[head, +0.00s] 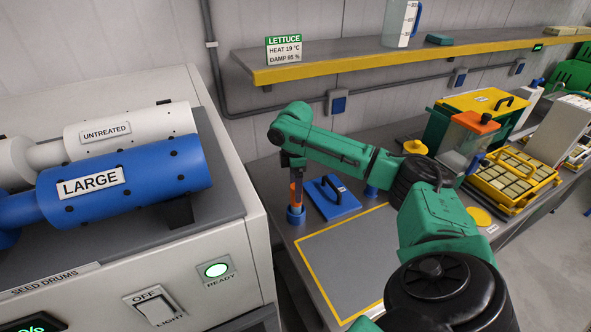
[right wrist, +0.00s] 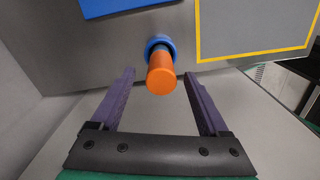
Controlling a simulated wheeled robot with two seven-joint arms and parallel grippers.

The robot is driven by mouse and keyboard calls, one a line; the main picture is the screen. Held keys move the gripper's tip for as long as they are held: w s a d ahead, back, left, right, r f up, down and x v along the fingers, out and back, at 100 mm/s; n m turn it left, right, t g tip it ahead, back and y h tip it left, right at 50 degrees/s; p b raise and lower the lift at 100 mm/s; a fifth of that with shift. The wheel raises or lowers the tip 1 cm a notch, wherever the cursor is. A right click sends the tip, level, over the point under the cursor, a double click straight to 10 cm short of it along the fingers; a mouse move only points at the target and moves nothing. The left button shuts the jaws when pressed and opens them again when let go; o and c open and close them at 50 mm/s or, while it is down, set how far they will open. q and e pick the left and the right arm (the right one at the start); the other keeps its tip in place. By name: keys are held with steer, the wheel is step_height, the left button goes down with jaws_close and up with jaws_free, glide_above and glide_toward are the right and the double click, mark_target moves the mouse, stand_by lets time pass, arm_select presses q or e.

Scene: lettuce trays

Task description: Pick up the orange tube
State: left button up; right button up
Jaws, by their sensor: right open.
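The orange tube (head: 297,192) stands upright in a small round blue holder (head: 296,215) on the grey bench. My right gripper (head: 293,170) points down at the tube's upper end, seen small and partly dark in the head view. In the right wrist view the open purple fingers (right wrist: 159,75) lie either side of the tube's orange end (right wrist: 161,78), with a gap on both sides. The blue holder (right wrist: 158,42) shows behind it. I cannot tell how deep the tube sits between the fingers. My left gripper is not in view.
A blue board with a dark handle (head: 333,197) lies right of the holder. A grey mat with a yellow border (head: 345,255) is bare in front. The seed drum cabinet (head: 235,170) stands close on the left. A shelf (head: 370,62) runs above the bench.

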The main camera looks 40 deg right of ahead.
step_height(320, 180, down, 7)
steer(key=shift+s+r+p, duration=0.1)
steer(key=shift+r+p, duration=0.1)
steer(key=shift+p, duration=0.85)
steer(key=shift+f, duration=0.3)
steer(key=c, duration=1.1)
jaws_close()
steer(key=shift+r, duration=0.1)
